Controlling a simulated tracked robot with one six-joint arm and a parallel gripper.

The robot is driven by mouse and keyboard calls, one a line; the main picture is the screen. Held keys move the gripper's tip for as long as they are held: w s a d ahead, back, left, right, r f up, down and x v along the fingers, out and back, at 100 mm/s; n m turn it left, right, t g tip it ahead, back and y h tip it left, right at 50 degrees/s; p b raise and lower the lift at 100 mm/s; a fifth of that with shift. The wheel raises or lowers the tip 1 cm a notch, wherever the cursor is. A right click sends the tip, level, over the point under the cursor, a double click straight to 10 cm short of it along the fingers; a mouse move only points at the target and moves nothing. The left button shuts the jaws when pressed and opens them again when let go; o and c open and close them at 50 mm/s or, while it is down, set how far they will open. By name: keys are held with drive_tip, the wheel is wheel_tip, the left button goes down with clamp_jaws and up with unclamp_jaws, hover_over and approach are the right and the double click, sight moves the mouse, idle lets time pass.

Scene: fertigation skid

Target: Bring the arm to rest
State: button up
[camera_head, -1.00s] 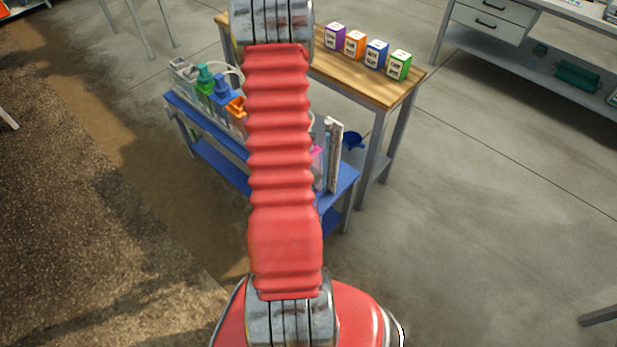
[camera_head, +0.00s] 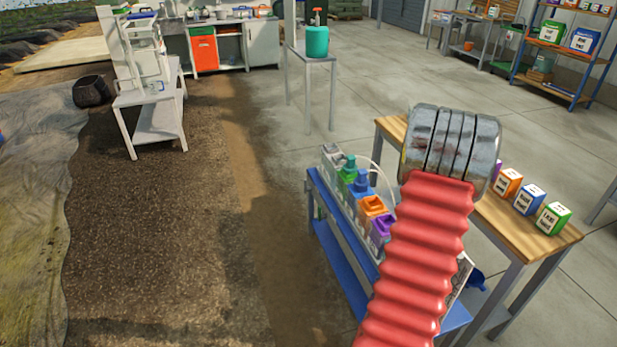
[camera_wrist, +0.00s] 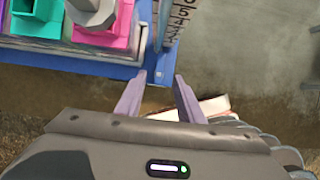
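My arm, with its red ribbed sleeve and grey metal joint, rises from the bottom of the head view in front of the blue skid bench (camera_head: 348,257). My gripper is out of sight in the head view. In the wrist view, my gripper (camera_wrist: 160,82) has its two pale purple fingers apart with nothing held between them. The fingertips lie near the blue bench edge in the picture; I cannot tell the gap. A pink container (camera_wrist: 118,37) and a teal container (camera_wrist: 38,20) stand on the bench beyond.
Bottles with green (camera_head: 347,170) and orange (camera_head: 373,206) tops line the bench. A wooden table (camera_head: 520,238) with labelled boxes (camera_head: 530,199) stands behind my arm. A small table (camera_head: 312,55) bears a teal sprayer (camera_head: 317,42). Soil ground at left and concrete floor between are largely open.

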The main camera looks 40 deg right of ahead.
drive_tip(key=s+a+r+m+g, duration=0.25)
drive_tip(key=s+r+m, duration=0.2)
drive_tip(key=m, duration=0.45)
drive_tip(key=w+a+r+m+t+y, duration=0.15)
drive_tip(key=w+a+r+m, duration=0.25)
drive_tip(key=w+a+r, duration=0.65)
drive_tip(key=w+a+r+m+t+y, duration=0.1)
drive_tip(key=w+a+r+m+t, duration=0.35)
drive_tip(key=a+r, duration=0.8)
drive_tip(key=w+a+r+n+t+y, duration=0.1)
drive_tip(key=a+r, duration=0.3)
drive_tip(key=a, duration=0.5)
drive_tip(key=w+a+r+n+t, duration=0.3)
drive_tip(key=w+a+r, duration=0.1)
drive_tip(key=a, duration=0.6)
drive_tip(key=shift+r+y, duration=0.35)
drive_tip(key=shift+r, duration=0.25)
